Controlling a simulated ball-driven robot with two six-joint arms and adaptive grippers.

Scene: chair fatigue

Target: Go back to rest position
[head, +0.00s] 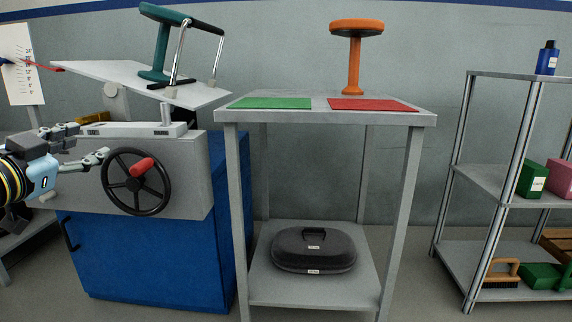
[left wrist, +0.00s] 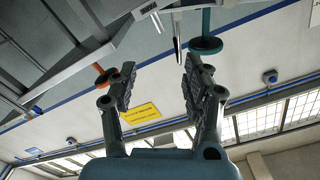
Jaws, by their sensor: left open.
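My left gripper (head: 91,140) is in the head view at the left, in front of the grey test bench (head: 195,160). Its two fingers are spread with nothing between them. The fingertips are left of the black handwheel (head: 122,184) with its red knob (head: 143,167), apart from the knob. In the left wrist view the open fingers (left wrist: 160,72) point up the picture. My right gripper is not in view.
A blue cabinet (head: 150,260) is under the bench. A metal rack (head: 480,185) stands right.

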